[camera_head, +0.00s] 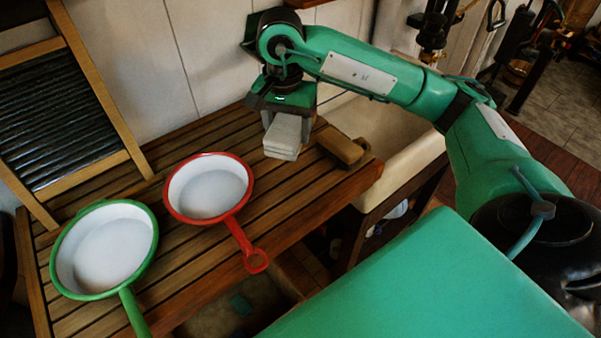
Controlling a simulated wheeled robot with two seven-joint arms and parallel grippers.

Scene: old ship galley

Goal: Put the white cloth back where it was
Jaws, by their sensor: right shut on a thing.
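The white cloth (284,136) is a folded, pale grey-white block. It hangs below my right gripper (283,112), which is shut on it, above the back right part of the slatted wooden counter (203,244). I cannot tell whether the cloth touches the slats. My right arm reaches in from the right. My left gripper is not in view.
A red-rimmed pan (209,186) and a green-rimmed pan (104,248) stand on the counter to the left. A wooden block (341,146) lies just right of the cloth. A pale sink (393,160) is further right. A washboard (62,108) leans at left.

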